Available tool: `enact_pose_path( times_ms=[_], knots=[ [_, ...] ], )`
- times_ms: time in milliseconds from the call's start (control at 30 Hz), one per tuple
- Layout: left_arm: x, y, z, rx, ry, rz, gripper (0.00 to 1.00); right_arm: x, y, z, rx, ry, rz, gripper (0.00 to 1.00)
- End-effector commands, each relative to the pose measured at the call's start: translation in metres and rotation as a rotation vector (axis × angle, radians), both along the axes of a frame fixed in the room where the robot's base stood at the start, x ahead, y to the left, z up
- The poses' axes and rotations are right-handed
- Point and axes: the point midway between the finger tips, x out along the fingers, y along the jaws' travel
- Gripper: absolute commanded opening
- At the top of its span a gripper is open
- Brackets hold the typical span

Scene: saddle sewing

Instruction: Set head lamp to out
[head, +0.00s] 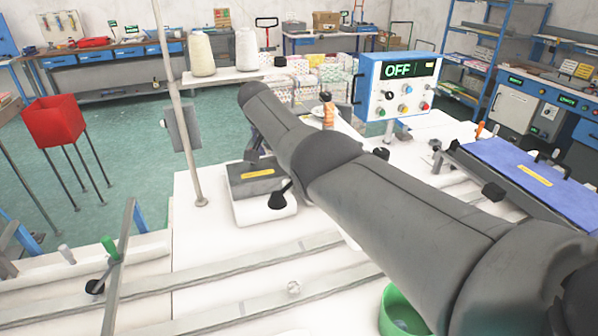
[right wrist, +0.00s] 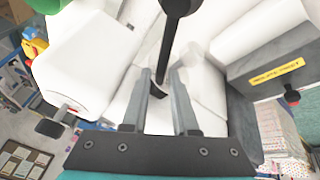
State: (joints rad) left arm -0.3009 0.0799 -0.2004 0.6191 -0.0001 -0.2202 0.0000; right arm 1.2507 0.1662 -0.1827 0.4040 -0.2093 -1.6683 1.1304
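I cannot make out for certain which part is the head lamp. In the right wrist view a black arm (right wrist: 178,35) comes down from the top edge over a white machine body (right wrist: 82,62), and its lower end lies in line with the space between my fingers. My right gripper (right wrist: 163,74) is open, with a clear gap between its two grey fingers; whether it touches the black arm is unclear. In the head view my right arm crosses the middle and hides much of the machine. My left gripper is not in view.
A blue control box (head: 397,85) with a green OFF display stands behind my arm. A grey block with a yellow label (head: 258,174) and a black lever (head: 281,198) are on the white table. A thin pole (head: 180,110) rises at left; a green bowl (head: 400,308) is in front.

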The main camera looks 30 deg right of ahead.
Motion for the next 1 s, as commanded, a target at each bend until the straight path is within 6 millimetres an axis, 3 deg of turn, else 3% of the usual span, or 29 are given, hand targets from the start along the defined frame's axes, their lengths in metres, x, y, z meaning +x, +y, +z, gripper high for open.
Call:
enact_pose_path(
  times_ms=[533,733,1000],
  knots=[
    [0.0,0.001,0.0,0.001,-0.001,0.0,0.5,0.008,0.05,0.108,0.001,-0.003,0.002,0.27],
    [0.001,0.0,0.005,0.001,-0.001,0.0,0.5,0.009,0.058,0.127,0.002,-0.001,0.001,0.27],
    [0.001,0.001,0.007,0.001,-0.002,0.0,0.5,0.009,0.061,0.133,0.0,0.0,0.001,0.27]
  ],
)
